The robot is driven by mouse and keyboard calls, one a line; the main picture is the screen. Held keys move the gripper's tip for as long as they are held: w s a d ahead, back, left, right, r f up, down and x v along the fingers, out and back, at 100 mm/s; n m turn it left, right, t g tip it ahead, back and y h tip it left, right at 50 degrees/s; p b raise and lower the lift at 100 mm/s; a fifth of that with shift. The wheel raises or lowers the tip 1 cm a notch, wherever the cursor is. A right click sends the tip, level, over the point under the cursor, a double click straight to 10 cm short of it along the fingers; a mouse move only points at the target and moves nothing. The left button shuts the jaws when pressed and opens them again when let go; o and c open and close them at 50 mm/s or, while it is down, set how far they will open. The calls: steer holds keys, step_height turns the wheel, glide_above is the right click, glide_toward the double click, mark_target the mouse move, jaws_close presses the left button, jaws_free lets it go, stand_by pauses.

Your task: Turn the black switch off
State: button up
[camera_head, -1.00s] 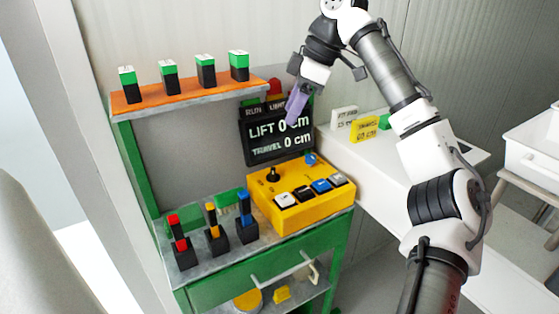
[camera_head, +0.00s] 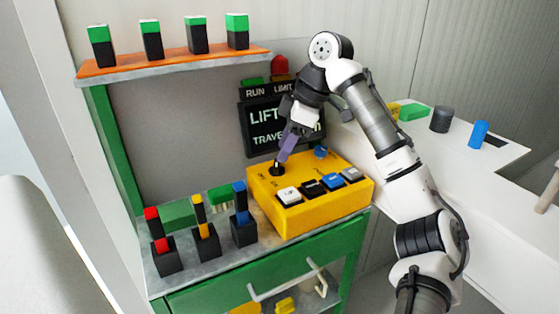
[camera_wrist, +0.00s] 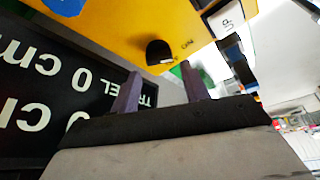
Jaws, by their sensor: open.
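The black switch (camera_head: 277,168) stands at the back left of the top of the yellow control box (camera_head: 318,214). In the wrist view the black switch (camera_wrist: 159,52) is a dark rounded knob beside a small ON label. Which side it is tipped to is hard to tell. My gripper (camera_head: 283,157) points down at the switch from above with its purple fingers. In the wrist view the two fingers of my gripper (camera_wrist: 160,76) stand apart with nothing between them, and the switch lies just beyond the gap. Whether they touch it cannot be told.
White, black, blue and grey buttons (camera_head: 313,187) line the box front. A blue knob (camera_head: 320,152) is at its back right. The black display (camera_head: 259,140) stands close behind my gripper. Red, yellow and blue levers (camera_head: 199,219) stand left; a shelf (camera_head: 175,63) is above.

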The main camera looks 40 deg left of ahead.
mark_target(277, 163)
steer(key=shift+x, duration=1.95)
steer(key=c, duration=0.7)
